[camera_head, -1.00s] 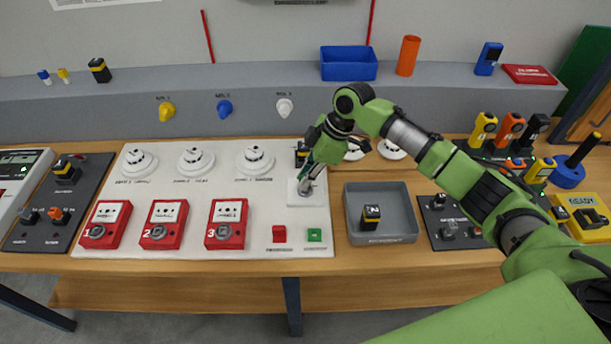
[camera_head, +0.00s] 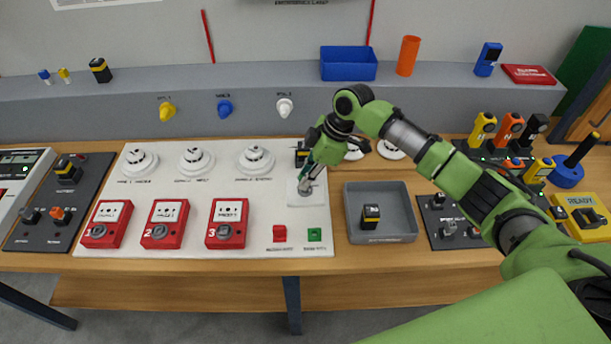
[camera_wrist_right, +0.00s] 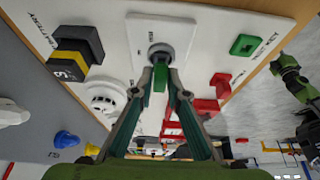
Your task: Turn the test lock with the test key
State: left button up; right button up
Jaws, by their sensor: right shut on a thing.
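The test lock (camera_head: 305,190) is a grey round cylinder on a white square plate, at the right end of the white panel. In the right wrist view the lock (camera_wrist_right: 160,49) is just ahead of the fingertips. My right gripper (camera_head: 309,178) points down at the lock from above. In the wrist view its fingers (camera_wrist_right: 160,76) are closed on a small green piece (camera_wrist_right: 160,80), which I take as the test key. The key's tip is at the lock face; how deep it sits is hidden. My left gripper is not in view.
Red (camera_head: 279,233) and green (camera_head: 314,234) buttons lie just in front of the lock. A black-and-yellow battery block (camera_head: 301,155) stands behind it. A grey tray (camera_head: 381,238) with a dark block is to the right. Red call points (camera_head: 227,223) stand to the left.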

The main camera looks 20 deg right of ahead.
jog(key=shift+f, duration=0.7)
dwell(0.5)
jog(key=shift+m+t+p, duration=0.3)
jog(key=shift+m+p, duration=0.7)
jog(key=shift+p, duration=0.35)
jog(key=shift+r+m+h+p, duration=0.1)
jog(key=shift+m+h+p, duration=0.2)
jog(key=shift+m+p, duration=0.45)
jog(key=shift+m+t+p, duration=0.35)
jog(key=shift+t+p, duration=0.05)
jog(key=shift+p, duration=0.5)
